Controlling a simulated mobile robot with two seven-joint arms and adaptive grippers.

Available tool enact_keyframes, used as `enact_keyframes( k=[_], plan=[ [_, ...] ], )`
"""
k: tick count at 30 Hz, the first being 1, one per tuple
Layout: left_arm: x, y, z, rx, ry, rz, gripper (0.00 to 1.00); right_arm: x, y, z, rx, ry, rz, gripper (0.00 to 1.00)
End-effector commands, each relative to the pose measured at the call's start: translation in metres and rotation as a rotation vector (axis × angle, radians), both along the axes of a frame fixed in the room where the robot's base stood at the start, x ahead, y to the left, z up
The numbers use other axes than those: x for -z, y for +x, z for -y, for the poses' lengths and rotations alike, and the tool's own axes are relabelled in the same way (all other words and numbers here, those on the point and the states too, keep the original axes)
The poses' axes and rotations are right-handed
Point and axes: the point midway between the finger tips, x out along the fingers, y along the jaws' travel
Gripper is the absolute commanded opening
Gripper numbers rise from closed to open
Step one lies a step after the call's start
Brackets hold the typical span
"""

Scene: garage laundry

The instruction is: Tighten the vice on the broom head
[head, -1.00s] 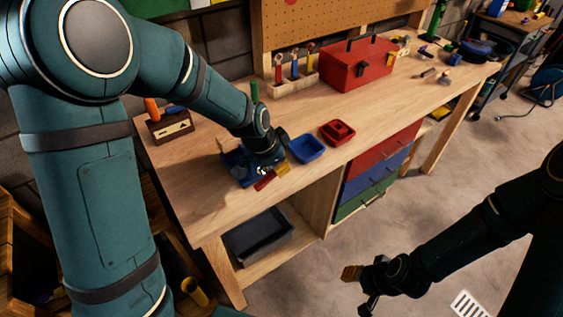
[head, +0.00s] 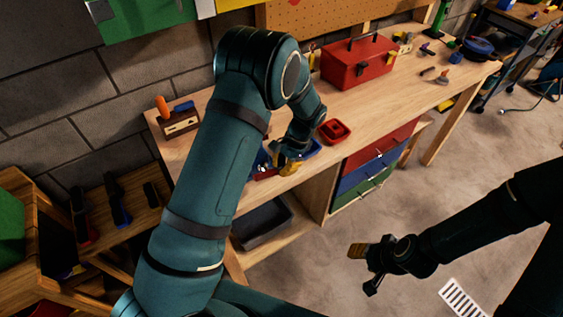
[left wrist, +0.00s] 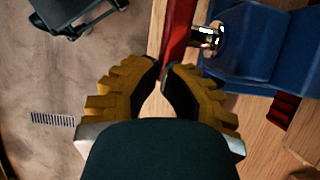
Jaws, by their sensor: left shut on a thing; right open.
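The blue vice (head: 261,160) stands at the front edge of the workbench (head: 375,105), mostly behind my left arm. Its red handle (head: 265,174) shows in front of it. In the left wrist view the red handle (left wrist: 178,32) runs down to my left fingertips (left wrist: 163,76), next to a shiny metal screw (left wrist: 207,37) and the blue vice body (left wrist: 262,42). My left gripper (head: 284,165) is shut on the handle's end. The broom head is hidden. My right gripper (head: 364,268) is open and empty over the floor, in front of the bench.
A blue tray (head: 313,147), partly hidden, and a small red tray (head: 334,130) lie close by the left gripper. A red toolbox (head: 358,63) stands farther back. Red, blue and green drawers (head: 370,172) are below the benchtop.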

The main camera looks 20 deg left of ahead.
Motion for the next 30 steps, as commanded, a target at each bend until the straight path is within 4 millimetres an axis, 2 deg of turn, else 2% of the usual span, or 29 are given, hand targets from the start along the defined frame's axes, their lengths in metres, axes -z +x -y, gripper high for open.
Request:
enact_keyframes(
  k=[3, 11, 30],
  plan=[
    [0.01, -0.002, 0.001, 0.0, 0.059, -0.085, 0.0, 0.001, 0.0, 0.0, 0.0, 0.0, 0.0, 0.47],
    [0.016, -0.003, 0.001, -0.002, 0.141, -0.194, 0.0, 0.004, 0.0, 0.0, 0.0, 0.0, 0.0, 0.47],
    [0.021, -0.005, 0.001, -0.003, 0.134, -0.191, 0.0, 0.008, 0.001, -0.001, 0.0, -0.001, 0.001, 0.47]
  ],
)
